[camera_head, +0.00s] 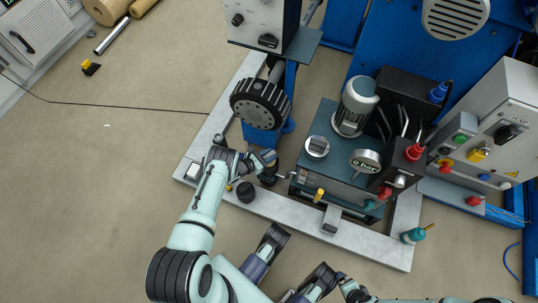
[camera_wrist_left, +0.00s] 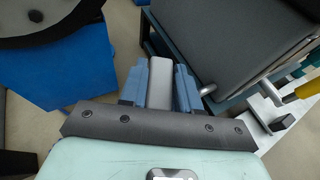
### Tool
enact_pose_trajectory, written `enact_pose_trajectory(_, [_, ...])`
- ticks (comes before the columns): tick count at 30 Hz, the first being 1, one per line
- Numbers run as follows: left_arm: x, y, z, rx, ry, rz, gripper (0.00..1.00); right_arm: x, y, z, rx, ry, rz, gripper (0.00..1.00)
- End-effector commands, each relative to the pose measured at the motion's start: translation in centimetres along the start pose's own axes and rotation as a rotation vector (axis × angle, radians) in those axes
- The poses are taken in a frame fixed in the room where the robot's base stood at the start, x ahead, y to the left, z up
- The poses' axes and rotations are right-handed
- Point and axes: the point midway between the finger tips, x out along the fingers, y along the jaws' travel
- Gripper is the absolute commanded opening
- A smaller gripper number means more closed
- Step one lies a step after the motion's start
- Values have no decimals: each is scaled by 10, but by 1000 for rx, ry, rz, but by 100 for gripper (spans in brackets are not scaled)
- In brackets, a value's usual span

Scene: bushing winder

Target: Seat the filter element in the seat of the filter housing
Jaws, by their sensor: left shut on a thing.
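My left gripper (camera_head: 266,160) is shut on a pale grey, block-like piece (camera_wrist_left: 160,82) that shows between its blue fingers in the left wrist view. I take it for the filter element, but its far end is hidden. In the head view it is mostly covered by the hand. A small dark round part (camera_head: 268,177), perhaps the filter housing, stands right beside and below the hand, near the tank's pipe; I cannot tell whether they touch. Its seat is not visible.
A dark tank (camera_head: 325,150) with a motor (camera_head: 355,105) and a gauge (camera_head: 366,161) stands right of the hand. A black wheel (camera_head: 260,103) rises behind it. A black cylinder (camera_head: 245,192) sits on the grey base frame (camera_head: 290,214). The floor at left is mostly clear.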

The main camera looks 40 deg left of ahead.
Motion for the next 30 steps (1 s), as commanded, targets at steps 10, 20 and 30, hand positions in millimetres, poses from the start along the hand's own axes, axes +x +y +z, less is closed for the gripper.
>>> enact_pose_trajectory(10, [1, 0, -2, 1, -1, 0, 61, 2, 0, 0, 0, 0, 0, 99])
enact_pose_trajectory(20, [0, 0, 0, 0, 0, 0, 61, 0, 0, 0, 0, 1, 0, 99])
enact_pose_trajectory(30, [-20, 1, 55, 1, -3, 1, 61, -49, -10, -2, -3, 14, -7, 99])
